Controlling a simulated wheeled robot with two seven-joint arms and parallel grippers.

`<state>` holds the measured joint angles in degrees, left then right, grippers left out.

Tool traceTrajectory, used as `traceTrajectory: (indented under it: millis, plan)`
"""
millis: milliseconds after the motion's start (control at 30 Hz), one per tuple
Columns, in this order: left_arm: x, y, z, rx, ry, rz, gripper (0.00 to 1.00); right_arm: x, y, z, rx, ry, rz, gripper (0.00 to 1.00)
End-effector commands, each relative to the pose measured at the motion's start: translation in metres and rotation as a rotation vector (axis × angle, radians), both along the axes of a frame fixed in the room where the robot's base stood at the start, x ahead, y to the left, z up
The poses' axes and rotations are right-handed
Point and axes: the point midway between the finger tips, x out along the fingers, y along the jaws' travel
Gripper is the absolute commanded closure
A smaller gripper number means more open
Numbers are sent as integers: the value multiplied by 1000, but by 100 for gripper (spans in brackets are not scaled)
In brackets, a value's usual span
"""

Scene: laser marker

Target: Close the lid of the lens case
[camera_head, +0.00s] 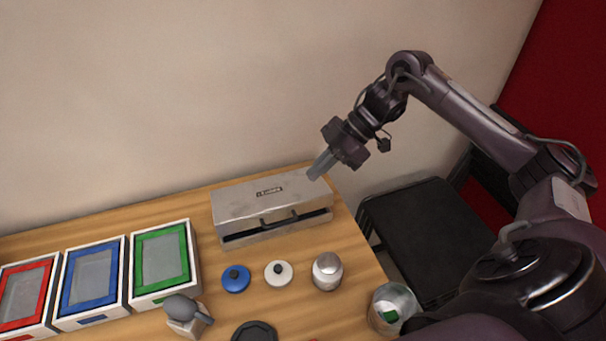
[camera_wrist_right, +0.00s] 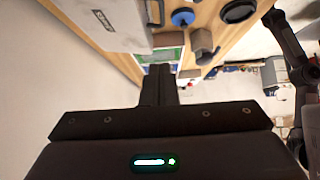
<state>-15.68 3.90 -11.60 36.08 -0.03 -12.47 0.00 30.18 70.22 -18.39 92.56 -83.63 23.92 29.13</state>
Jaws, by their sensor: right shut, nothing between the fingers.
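The lens case is a silver-grey metal box (camera_head: 272,205) at the back right of the wooden table. Its lid lies nearly flat over the base, with a dark gap along the front edge and a dark handle at the front. A small dark label sits on the lid. The case also shows at the top left of the right wrist view (camera_wrist_right: 125,22). My right gripper (camera_head: 315,174) is shut and empty, fingers pointing down over the lid's back right corner. I cannot tell whether they touch it. It also shows in the right wrist view (camera_wrist_right: 158,78). My left gripper is not in view.
Red (camera_head: 24,294), blue (camera_head: 91,283) and green (camera_head: 163,263) framed trays stand at left. In front of the case are a blue lid (camera_head: 236,279), a white lid (camera_head: 278,273) and a metal jar (camera_head: 327,271). A wall is close behind. A black surface (camera_head: 425,240) lies right of the table.

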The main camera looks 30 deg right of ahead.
Motion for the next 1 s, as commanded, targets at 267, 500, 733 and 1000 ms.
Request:
traceTrajectory:
  millis: [267, 500, 733, 1000]
  plan:
    - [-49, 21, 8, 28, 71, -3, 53, 5, 31, -29, 6, 7, 4, 100]
    - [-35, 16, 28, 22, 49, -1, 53, 15, 66, -64, 4, 4, 2, 100]
    - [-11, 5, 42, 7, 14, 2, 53, 16, 68, -98, 2, 3, -1, 100]
    - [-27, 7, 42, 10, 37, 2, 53, 16, 68, -111, 0, 1, 1, 100]
